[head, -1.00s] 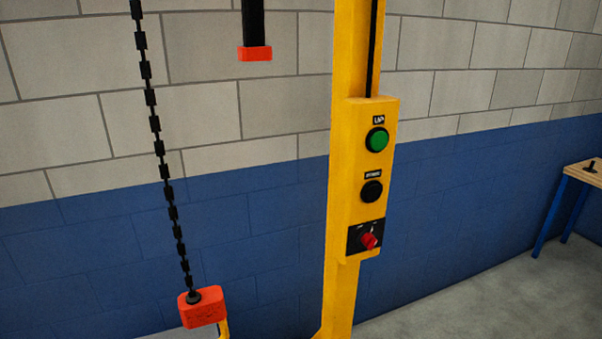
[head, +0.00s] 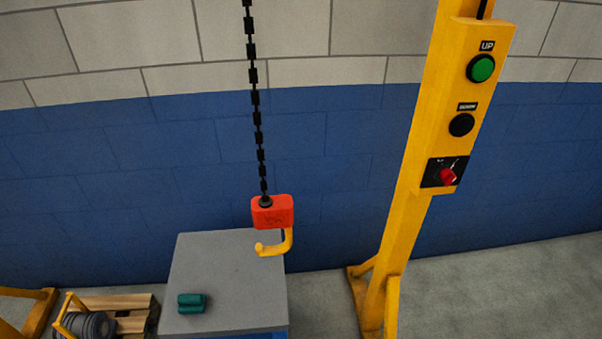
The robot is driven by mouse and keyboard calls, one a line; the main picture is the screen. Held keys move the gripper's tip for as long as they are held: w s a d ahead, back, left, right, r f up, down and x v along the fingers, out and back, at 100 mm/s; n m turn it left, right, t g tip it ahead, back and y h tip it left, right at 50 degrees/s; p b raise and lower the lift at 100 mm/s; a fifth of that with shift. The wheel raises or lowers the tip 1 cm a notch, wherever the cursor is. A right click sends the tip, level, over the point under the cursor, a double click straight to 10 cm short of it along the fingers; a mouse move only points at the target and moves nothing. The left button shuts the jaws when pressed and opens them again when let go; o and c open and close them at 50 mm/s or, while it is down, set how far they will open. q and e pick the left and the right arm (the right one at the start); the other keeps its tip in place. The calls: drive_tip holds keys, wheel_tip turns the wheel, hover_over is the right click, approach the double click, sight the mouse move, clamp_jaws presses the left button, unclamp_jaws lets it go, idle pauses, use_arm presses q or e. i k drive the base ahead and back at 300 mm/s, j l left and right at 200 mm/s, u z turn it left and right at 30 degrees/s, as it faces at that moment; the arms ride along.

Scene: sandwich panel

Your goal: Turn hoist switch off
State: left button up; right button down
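The hoist switch (head: 447,177) is a red rotary knob on a black plate, low on the yellow control box (head: 466,105). In the head view it is at the right, and the knob points up and to the right. Above it on the box are a green UP button (head: 481,68) and a black button (head: 461,125). The small marks on the switch plate are too small to read. Neither of my grippers is in view, and nothing touches the switch.
A red hook block (head: 272,212) with a yellow hook hangs on a black chain over a grey-topped table (head: 228,262). A dark green object (head: 192,303) lies on it. Floor right of the yellow post (head: 402,225) is clear.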

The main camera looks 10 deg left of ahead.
sight(445, 173)
drive_tip(key=i+l, duration=0.1)
drive_tip(key=l, duration=0.35)
drive_tip(key=i+l, duration=0.15)
drive_tip(key=l, duration=0.3)
drive_tip(key=i+l, duration=0.1)
drive_tip(key=l, duration=0.35)
drive_tip(key=i+l, duration=0.15)
drive_tip(key=l, duration=0.3)
drive_tip(key=u, duration=2.15)
drive_tip(key=k+z, duration=0.15)
drive_tip(key=z, duration=1.35)
